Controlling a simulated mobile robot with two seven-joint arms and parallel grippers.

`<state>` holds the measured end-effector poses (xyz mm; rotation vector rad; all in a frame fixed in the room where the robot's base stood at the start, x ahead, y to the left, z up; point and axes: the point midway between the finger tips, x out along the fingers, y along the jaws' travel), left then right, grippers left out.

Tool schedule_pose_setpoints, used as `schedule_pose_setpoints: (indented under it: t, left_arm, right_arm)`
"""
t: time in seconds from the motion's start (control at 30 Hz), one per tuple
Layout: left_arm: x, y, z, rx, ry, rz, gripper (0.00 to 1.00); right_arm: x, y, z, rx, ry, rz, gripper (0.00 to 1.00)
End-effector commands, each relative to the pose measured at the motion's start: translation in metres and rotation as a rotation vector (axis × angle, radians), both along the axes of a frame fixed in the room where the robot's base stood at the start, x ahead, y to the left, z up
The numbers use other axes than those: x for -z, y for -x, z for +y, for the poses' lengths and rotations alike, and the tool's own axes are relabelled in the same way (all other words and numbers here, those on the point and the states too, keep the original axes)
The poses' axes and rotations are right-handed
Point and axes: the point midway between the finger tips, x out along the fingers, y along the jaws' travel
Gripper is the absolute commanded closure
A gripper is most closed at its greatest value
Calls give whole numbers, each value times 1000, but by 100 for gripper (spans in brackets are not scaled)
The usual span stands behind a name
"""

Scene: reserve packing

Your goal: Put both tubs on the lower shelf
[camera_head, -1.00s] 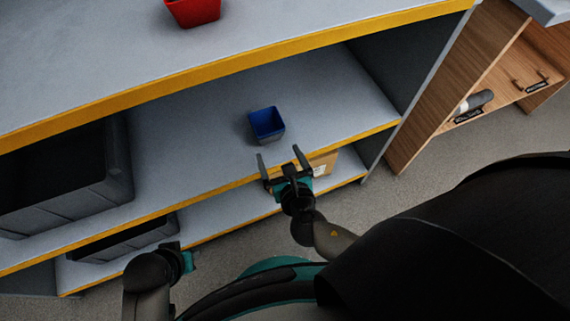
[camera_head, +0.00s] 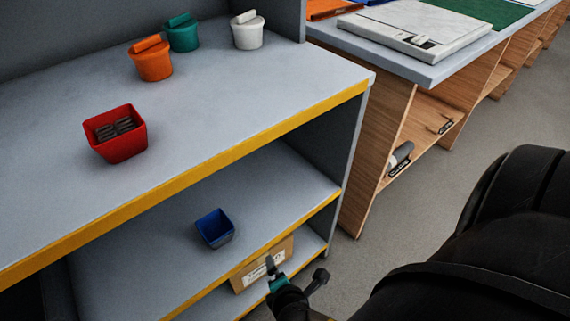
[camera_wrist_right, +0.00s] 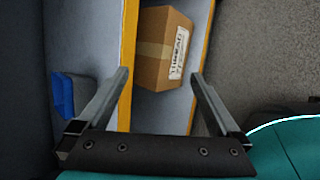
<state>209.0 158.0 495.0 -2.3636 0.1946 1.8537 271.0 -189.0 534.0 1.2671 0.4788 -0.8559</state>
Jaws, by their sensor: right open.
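A red square tub (camera_head: 118,138) stands on the upper shelf (camera_head: 215,100), with dark pieces inside. A blue square tub (camera_head: 214,229) stands upright on the lower shelf (camera_head: 275,190) beneath it and looks empty. In the right wrist view the blue tub (camera_wrist_right: 64,97) shows at the left, outside my fingers. My right gripper (camera_head: 295,273) is open and empty, in front of the shelf's yellow edge and apart from the blue tub. Its spread fingers also show in the wrist view (camera_wrist_right: 160,76). My left gripper is out of view.
A labelled cardboard box (camera_head: 262,265) sits on the bottom level, behind my right fingers. Lidded orange (camera_head: 153,63), teal (camera_head: 183,36) and white (camera_head: 247,33) pots stand at the back of the upper shelf. A wooden bench (camera_head: 385,130) stands right of the shelving.

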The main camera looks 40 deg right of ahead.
Motion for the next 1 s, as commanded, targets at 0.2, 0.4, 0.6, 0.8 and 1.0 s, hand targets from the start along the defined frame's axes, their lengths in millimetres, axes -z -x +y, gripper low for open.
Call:
schedule_pose_setpoints:
  t: [0.2, 0.4, 0.6, 0.8, 1.0]
  left_arm:
    - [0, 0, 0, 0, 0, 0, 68]
    - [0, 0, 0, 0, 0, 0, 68]
    - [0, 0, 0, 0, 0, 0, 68]
    - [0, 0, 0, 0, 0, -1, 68]
    - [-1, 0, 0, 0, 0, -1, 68]
  right_arm:
    - [30, 38, 6, 658, -529, 82, 0]
    - [38, 58, 24, 1059, -807, 150, 0]
    - [38, 63, 32, 1177, -882, 175, 0]
    - [39, 63, 32, 1175, -882, 174, 0]
    - [39, 63, 31, 1174, -881, 174, 0]
